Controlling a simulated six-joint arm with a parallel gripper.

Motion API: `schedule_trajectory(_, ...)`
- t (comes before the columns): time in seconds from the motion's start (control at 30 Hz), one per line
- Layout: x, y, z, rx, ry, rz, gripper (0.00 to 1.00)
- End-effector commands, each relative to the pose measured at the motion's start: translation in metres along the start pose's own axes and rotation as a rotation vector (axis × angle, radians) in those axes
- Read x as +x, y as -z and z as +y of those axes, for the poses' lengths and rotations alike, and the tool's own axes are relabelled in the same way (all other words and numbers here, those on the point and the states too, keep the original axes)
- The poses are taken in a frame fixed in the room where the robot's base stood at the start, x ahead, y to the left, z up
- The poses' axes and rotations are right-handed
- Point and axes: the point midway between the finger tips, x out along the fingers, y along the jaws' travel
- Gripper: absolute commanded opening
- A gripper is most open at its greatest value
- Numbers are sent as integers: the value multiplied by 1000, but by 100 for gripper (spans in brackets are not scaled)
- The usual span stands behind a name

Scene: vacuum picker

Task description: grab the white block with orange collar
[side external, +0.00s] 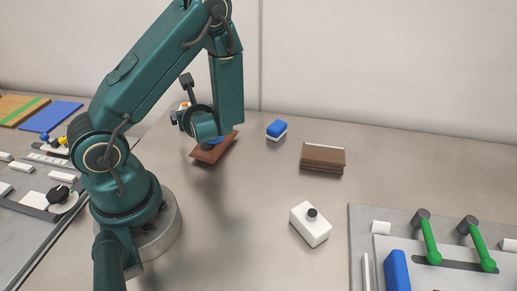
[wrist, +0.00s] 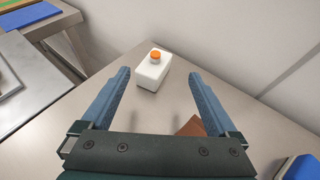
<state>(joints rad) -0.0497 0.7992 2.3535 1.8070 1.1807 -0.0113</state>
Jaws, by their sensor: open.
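The white block with orange collar (wrist: 152,75) stands on the table in the wrist view, upright, with its orange round top facing up. It is ahead of my gripper (wrist: 158,76), framed between the two blue fingers. The fingers are spread wide with nothing held. In the side external view only a small orange bit of the block (side external: 185,104) shows; my wrist hides the rest. There my gripper (side external: 215,140) is low over the table, its fingers mostly hidden.
A brown tilted piece (side external: 212,152) lies close by my gripper. A blue-and-white block (side external: 277,130), a brown stack (side external: 323,158) and a white block with black knob (side external: 311,226) stand to the right. The back wall (side external: 380,60) rises behind the table.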

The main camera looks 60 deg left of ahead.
Motion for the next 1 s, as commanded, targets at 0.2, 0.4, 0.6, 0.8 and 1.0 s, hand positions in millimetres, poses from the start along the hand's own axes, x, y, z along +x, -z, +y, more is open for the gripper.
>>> schedule_trajectory(0.2, 23, 0, 1, 0, -3, 0, 94)
schedule_trajectory(0.4, 33, -1, 1, -2, -3, 0, 94)
schedule_trajectory(0.6, 58, -5, 2, -4, -5, -1, 94)
schedule_trajectory(0.8, 77, -5, 1, -2, -3, 0, 94)
schedule_trajectory(1.0, 79, -5, 0, 0, 0, 0, 94)
